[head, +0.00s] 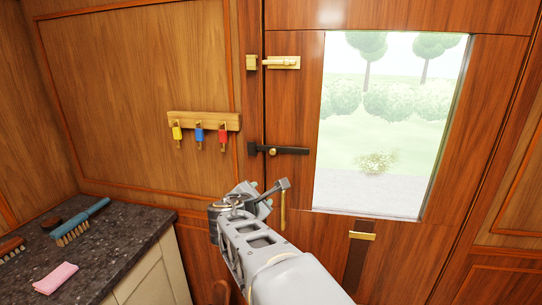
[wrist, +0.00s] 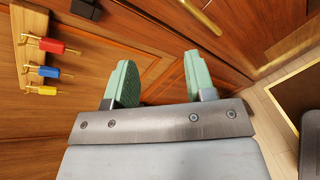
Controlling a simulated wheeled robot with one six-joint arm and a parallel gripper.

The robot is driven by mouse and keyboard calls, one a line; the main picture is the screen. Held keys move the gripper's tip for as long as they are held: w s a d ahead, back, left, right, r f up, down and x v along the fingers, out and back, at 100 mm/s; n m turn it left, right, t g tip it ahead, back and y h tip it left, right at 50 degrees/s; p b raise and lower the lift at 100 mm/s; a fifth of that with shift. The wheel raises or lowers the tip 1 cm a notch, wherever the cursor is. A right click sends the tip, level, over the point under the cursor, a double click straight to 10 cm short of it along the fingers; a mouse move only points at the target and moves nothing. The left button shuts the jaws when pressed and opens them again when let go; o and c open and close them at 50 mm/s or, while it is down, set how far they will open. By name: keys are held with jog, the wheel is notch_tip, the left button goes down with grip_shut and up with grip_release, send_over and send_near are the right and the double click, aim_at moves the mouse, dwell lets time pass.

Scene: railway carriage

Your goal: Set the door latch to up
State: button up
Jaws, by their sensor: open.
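The door latch (head: 285,151) is a dark bar with a brass knob, lying level across the gap between the wooden door and the wall panel in the head view. Its left end sits at a dark keeper (head: 253,149) on the wall side. In the wrist view a dark block (wrist: 86,8), seemingly part of this latch hardware, is cut by the top edge. My gripper (head: 260,190) is below the latch and apart from it. In the wrist view its green-padded fingers (wrist: 158,68) are spread, with only wood panelling between them.
A brass bolt (head: 283,62) is higher on the door, beside the window (head: 390,125). A vertical brass handle (head: 283,210) is below the latch. A key rack (head: 204,120) hangs left of it. A dark counter (head: 120,240) holds brushes and a pink cloth (head: 55,278).

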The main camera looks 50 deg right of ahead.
aim_at(273, 152)
jog(key=w+d+r+n+t, duration=0.1)
jog(key=w+d+n, duration=0.2)
jog(key=d, duration=0.2)
jog(key=w+d+r+n+t+h+p, duration=0.1)
jog(key=w+d+r+n, duration=0.1)
jog(key=d, duration=0.3)
jog(key=w+d+r+n+t+h+p, duration=0.1)
jog(key=w+d+r+n, duration=0.1)
jog(key=w+d+n, duration=0.2)
jog(key=shift+x, duration=1)
jog(key=shift+s, duration=0.1)
grip_shut()
